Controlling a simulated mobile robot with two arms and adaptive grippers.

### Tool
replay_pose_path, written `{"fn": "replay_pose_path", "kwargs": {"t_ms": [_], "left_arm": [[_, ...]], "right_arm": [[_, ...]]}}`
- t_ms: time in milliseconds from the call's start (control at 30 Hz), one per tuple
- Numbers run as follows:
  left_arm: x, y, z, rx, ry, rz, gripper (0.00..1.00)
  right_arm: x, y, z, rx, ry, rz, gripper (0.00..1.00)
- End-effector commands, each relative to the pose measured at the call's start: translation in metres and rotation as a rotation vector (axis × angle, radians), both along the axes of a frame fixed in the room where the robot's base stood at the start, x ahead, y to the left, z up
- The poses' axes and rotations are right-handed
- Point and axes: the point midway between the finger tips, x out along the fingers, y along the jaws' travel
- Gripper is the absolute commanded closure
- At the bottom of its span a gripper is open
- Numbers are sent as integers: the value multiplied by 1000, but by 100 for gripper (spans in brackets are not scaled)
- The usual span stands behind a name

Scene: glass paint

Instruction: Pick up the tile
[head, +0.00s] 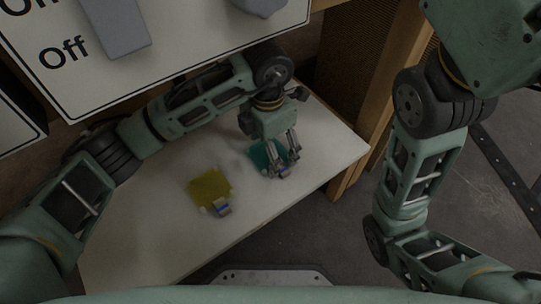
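A teal square piece (262,156), which may be the tile, lies on the white table, partly hidden by my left gripper. My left gripper (279,170) points down over its right side, its fingers close to the surface. I cannot tell whether the fingers touch it or hold anything. A yellow square piece (208,188) with uneven edges lies to the left and nearer. A small grey and blue block (222,208) sits at the yellow piece's near edge. My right arm is at the right, and its gripper is out of view.
The white table (160,240) has clear room around the yellow piece, with its right edge near the teal one. A large on/off sign panel (140,50) stands behind. A wooden frame (365,100) rises beyond the table's right corner.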

Motion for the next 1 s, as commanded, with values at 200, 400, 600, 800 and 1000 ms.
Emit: {"fn": "replay_pose_path", "kwargs": {"t_ms": [200,400,600,800,1000], "left_arm": [[0,0,0,0,0,1,43],[0,1,0,1,-1,1,61],[0,1,0,1,-1,1,62],[2,3,5,1,-1,2,62],[7,8,18,2,-2,4,62]], "right_arm": [[0,0,0,0,1,0,60],[0,0,0,-1,1,1,60],[0,0,0,-1,1,1,60],[0,0,3,1,-1,1,60],[5,-2,4,7,13,5,60]]}}
